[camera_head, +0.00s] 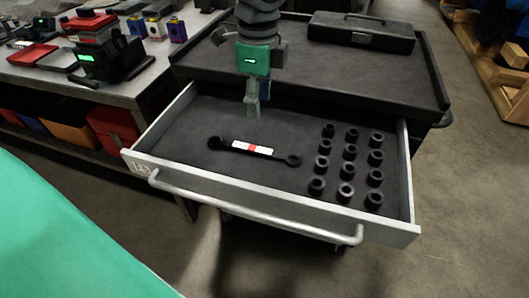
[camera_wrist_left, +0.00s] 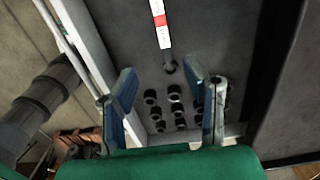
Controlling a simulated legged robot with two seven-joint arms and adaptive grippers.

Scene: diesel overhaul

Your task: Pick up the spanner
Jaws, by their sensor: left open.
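The spanner (camera_head: 252,148) is dark with a white and red band and lies flat in the open drawer (camera_head: 235,184), left of the sockets. Its banded shaft also shows at the top of the left wrist view (camera_wrist_left: 163,30), with one ring end near the fingertips in the picture. My left gripper (camera_head: 254,104) points down over the back of the drawer, behind the spanner. In the left wrist view its two fingers (camera_wrist_left: 162,78) are spread apart with nothing between them. The gripper is apart from the spanner. My right gripper is not in view.
Several dark sockets (camera_head: 348,172) stand in rows in the drawer's right half. A closed black toolbox (camera_head: 362,32) sits on the cabinet top (camera_head: 310,70) behind. A bench (camera_head: 135,88) with devices stands at left. The drawer floor around the spanner is clear.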

